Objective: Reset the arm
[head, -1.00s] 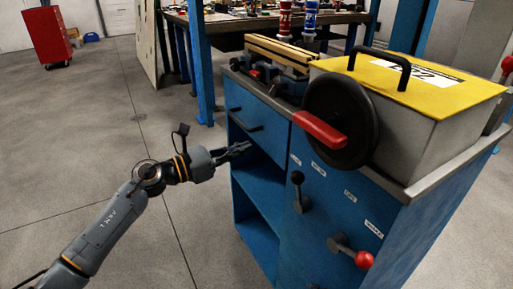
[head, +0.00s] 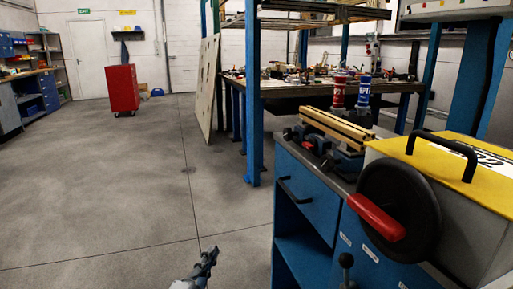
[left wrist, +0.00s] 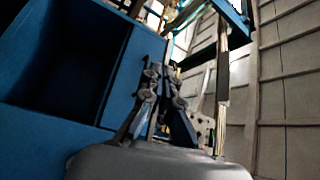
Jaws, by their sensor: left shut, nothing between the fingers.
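My left gripper (head: 210,256) shows at the bottom of the head view, over the bare floor and left of the blue cabinet (head: 307,205). Most of my left arm is below the frame. In the left wrist view the gripper's fingers (left wrist: 160,85) are together with nothing held. There the blue cabinet (left wrist: 120,75) with its dark open compartment fills the left side. My right gripper is in neither view.
A grey box with a yellow lid (head: 450,155), a black handwheel (head: 400,210) and a vise (head: 340,140) are on the cabinet. A blue-framed workbench (head: 320,90) stands behind. A red tool cart (head: 122,89) is far left. The floor (head: 110,190) left is clear.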

